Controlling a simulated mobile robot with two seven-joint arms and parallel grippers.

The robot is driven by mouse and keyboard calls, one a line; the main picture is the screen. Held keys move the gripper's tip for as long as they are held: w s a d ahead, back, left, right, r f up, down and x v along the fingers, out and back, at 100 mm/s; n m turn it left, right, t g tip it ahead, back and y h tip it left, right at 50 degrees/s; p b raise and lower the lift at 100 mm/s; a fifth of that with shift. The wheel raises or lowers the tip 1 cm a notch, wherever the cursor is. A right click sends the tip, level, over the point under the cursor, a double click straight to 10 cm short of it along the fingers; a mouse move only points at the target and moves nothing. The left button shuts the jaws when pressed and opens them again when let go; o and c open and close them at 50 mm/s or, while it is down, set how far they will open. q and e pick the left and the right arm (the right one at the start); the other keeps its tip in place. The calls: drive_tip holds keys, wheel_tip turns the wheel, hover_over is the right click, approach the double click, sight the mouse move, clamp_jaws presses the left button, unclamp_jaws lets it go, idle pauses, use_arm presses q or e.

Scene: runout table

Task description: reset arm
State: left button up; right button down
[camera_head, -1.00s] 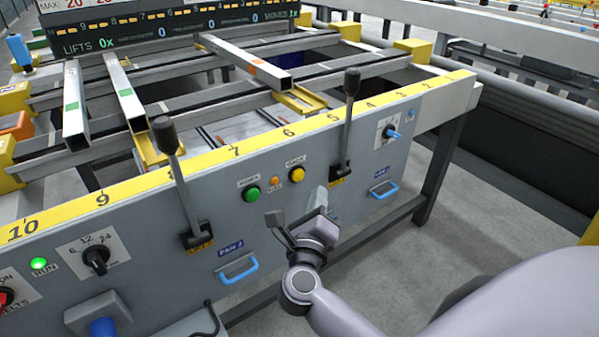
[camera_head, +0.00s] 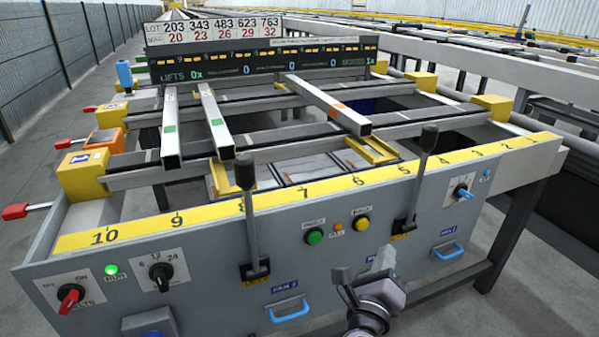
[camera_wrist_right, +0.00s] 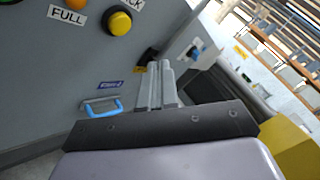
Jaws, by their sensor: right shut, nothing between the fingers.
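My right gripper (camera_head: 362,283) shows at the lower middle of the head view, in front of the grey control panel (camera_head: 205,245). Its fingers are together with nothing between them; the shut fingers also show in the right wrist view (camera_wrist_right: 157,86). It is below the yellow button (camera_head: 361,223) and the green button (camera_head: 314,236), apart from both as far as I can see. The yellow button also shows above the fingers in the right wrist view (camera_wrist_right: 119,22). My left gripper is not in view.
Two black levers (camera_head: 247,215) and (camera_head: 420,180) stand up from the panel. Blue drawer handles (camera_head: 289,309) stick out from its front. Square metal tubes (camera_head: 172,130) lie across the table behind the yellow numbered strip (camera_head: 300,192).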

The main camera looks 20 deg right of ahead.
drive_tip(key=s+a+n+t+y, duration=0.25)
drive_tip(key=a+n+y, duration=0.45)
drive_tip(key=n, duration=0.5)
drive_tip(key=s+a+n+t+y, duration=0.2)
drive_tip(key=a+n+t+y, duration=0.3)
drive_tip(key=n+y, duration=0.55)
drive_tip(key=s+f+n+g+h, duration=0.1)
drive_tip(key=s+f+n+g, duration=0.85)
drive_tip(key=f+n, duration=0.45)
use_arm(q)
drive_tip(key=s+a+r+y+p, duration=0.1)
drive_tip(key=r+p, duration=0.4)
drive_tip(key=p, duration=0.6)
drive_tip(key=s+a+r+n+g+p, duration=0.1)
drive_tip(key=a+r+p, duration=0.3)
drive_tip(key=p, duration=0.7)
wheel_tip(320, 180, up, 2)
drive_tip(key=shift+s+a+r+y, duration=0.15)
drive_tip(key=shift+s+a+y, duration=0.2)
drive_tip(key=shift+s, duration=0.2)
use_arm(e)
drive_tip(key=s+d+r+g+h, duration=0.1)
drive_tip(key=s+d+r+h, duration=0.1)
drive_tip(key=r, duration=1.3)
drive_tip(key=shift+d+g, duration=0.4)
drive_tip(key=shift+d, duration=0.3)
